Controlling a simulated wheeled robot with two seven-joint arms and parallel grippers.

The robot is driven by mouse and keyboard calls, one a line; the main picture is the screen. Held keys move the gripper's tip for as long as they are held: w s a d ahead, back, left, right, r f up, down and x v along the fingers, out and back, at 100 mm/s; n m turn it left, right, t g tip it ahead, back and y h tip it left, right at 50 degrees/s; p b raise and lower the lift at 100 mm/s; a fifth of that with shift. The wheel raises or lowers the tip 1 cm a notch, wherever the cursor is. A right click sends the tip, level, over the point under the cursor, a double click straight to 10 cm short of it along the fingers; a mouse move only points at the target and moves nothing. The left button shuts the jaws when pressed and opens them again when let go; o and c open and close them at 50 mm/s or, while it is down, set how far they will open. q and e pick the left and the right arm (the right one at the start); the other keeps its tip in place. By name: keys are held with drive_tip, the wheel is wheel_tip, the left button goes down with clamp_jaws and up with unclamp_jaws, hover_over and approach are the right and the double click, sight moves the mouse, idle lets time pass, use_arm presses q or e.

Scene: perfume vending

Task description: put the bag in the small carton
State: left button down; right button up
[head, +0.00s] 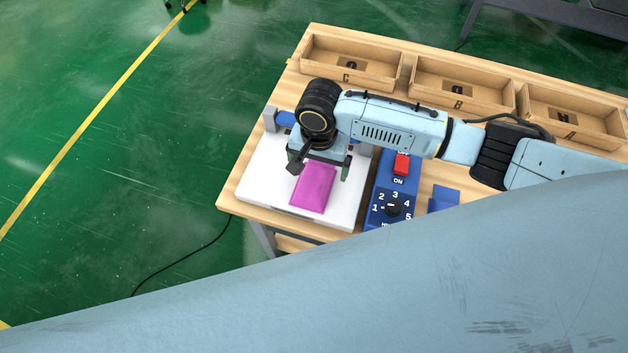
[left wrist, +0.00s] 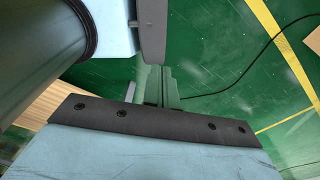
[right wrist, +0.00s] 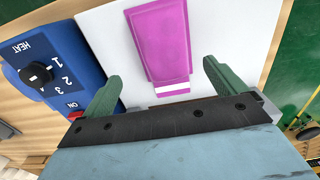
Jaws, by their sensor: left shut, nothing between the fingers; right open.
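The magenta bag (head: 313,187) lies flat on the white plate (head: 258,176) of the blue machine. In the right wrist view the bag (right wrist: 160,40) has a white band at its near end. My right gripper (head: 321,170) is over the end of the bag nearer the back, with its fingers apart and nothing held; its open fingers (right wrist: 163,85) also show in the right wrist view. My left gripper (left wrist: 162,88) is shut and empty, facing the green floor. No separate small carton can be made out; three open brown boxes stand along the back.
The brown boxes (head: 348,75), (head: 455,97) and (head: 570,128) carry letter labels. The blue control panel (head: 392,208), with a dial and a red switch (head: 401,164), stands right of the plate. My own light-blue body part hides the table's front right.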

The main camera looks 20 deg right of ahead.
sight(314, 179)
drive_tip(key=shift+a+f, duration=0.25)
drive_tip(key=shift+f, duration=0.6)
drive_tip(key=f, duration=0.2)
drive_tip(key=shift+a+f, duration=0.2)
drive_tip(key=shift+f, duration=0.1)
drive_tip(key=shift+f+b, duration=0.3)
drive_tip(key=shift+f, duration=0.2)
drive_tip(key=c, duration=1.1)
use_arm(q)
drive_tip(key=shift+w+d+f, duration=0.1)
drive_tip(key=shift+w+f, duration=0.1)
drive_tip(key=shift+w, duration=0.9)
use_arm(e)
drive_tip(key=shift+c, duration=0.5)
